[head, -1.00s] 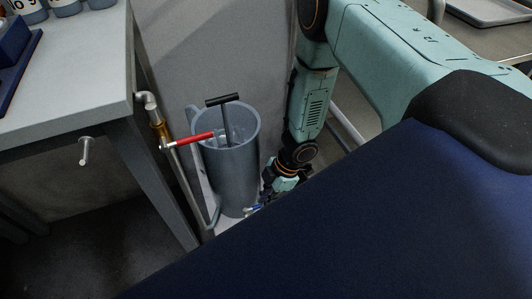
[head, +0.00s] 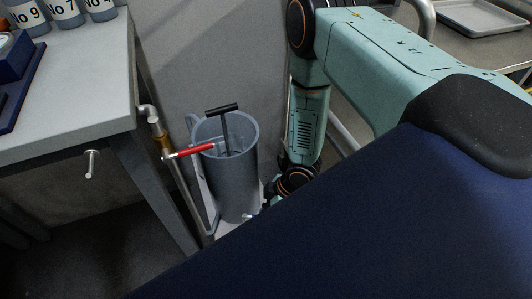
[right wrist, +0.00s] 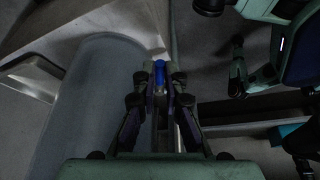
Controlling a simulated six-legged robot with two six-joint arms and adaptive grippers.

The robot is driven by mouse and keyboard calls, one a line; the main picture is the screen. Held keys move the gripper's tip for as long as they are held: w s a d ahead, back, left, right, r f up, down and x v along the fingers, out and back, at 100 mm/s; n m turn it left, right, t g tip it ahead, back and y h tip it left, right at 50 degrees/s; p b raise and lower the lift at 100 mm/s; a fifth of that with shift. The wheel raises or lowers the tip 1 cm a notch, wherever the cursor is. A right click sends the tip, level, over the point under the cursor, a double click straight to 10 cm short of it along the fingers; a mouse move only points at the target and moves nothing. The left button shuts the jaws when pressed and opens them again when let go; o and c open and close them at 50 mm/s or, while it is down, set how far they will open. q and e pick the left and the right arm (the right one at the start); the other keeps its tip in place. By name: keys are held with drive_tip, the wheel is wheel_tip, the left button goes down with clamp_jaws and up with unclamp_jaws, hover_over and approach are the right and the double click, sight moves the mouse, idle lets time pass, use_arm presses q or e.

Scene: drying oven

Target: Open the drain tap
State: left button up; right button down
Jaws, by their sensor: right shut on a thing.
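A small blue tap handle (right wrist: 160,72), which appears to be the drain tap, is between my right fingertips in the right wrist view. My right gripper (right wrist: 159,80) is shut on it. In the head view a small pale and blue fitting (head: 250,215) shows low at the foot of a grey cylindrical vessel (head: 240,185). My right gripper is mostly hidden there behind the dark blue body edge. Whether the tap is turned cannot be told. My left gripper is not in view.
A red lever (head: 193,151) sits on a metal pipe (head: 180,185) left of the vessel. A black T-handle (head: 224,125) stands in the vessel. A grey bench (head: 75,85) with labelled bottles (head: 66,12) is at the left. A metal tray (head: 480,17) is at the top right.

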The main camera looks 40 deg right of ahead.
drive_tip(key=s+a+m+t+h+p, duration=0.1)
drive_tip(key=a+m+h+p, duration=0.4)
drive_tip(key=m, duration=0.9)
drive_tip(key=shift+s+a+t+p, duration=0.4)
drive_tip(key=shift+s+a+p, duration=0.35)
drive_tip(key=shift+a+p, duration=0.1)
drive_tip(key=c, duration=1.7)
unclamp_jaws()
drive_tip(key=shift+r, duration=0.15)
wheel_tip(320, 180, up, 10)
